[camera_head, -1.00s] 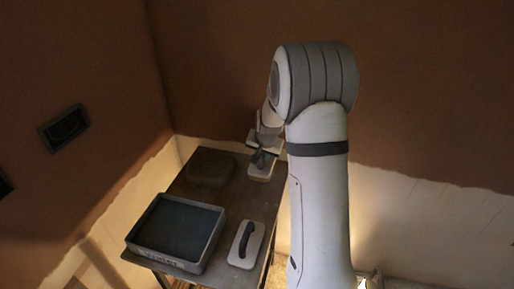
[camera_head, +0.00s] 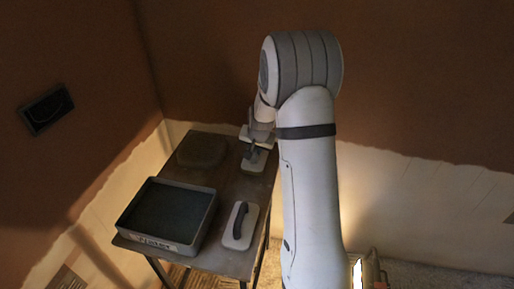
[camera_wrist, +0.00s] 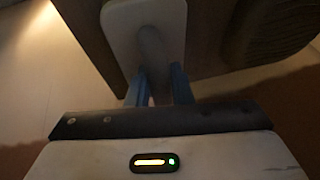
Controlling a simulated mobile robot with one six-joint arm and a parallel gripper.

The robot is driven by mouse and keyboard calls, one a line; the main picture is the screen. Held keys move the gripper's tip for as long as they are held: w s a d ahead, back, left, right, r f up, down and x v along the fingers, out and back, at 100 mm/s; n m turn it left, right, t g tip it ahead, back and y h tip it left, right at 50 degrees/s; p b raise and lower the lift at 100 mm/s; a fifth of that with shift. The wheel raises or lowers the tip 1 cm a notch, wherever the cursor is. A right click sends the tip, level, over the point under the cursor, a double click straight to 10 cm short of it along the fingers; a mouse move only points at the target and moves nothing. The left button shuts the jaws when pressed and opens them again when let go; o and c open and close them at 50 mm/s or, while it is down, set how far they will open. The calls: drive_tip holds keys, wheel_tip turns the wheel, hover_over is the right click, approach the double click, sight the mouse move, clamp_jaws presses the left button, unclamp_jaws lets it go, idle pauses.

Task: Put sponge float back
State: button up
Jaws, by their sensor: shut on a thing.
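My gripper (camera_head: 252,149) is at the back right of the small dark table (camera_head: 228,262). It is shut on the handle of a float with a pale, flat board (camera_head: 254,166). In the wrist view, the blue fingers of my gripper (camera_wrist: 160,88) close on the round grey handle (camera_wrist: 151,48), with the pale board (camera_wrist: 118,22) behind it. The board is at or just over the tabletop; I cannot tell whether it touches. A second pale float (camera_head: 232,239) with a dark curved handle lies at the table's front right. Which one is the sponge float is unclear.
A grey rectangular tray (camera_head: 168,245) with a dark inside and a label on its front stands at the front left of the table. A dark rounded lump (camera_head: 201,151) sits at the back left. Brown walls with a dark wall box (camera_head: 46,109) stand close behind and left.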

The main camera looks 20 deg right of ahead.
drive_tip(key=shift+f+b, duration=0.3)
drive_tip(key=shift+b, duration=0.1)
idle(0.3)
drive_tip(key=o, duration=1)
drive_tip(key=shift+r, duration=0.1)
drive_tip(key=shift+s+r+p, duration=0.2)
drive_tip(key=shift+r+p, duration=0.2)
drive_tip(key=shift+r, duration=0.15)
drive_tip(key=p+v, duration=0.3)
drive_tip(key=v, duration=0.3)
drive_tip(key=shift+s+a+r, duration=0.1)
drive_tip(key=shift+s+r, duration=0.05)
drive_tip(key=shift+r, duration=0.15)
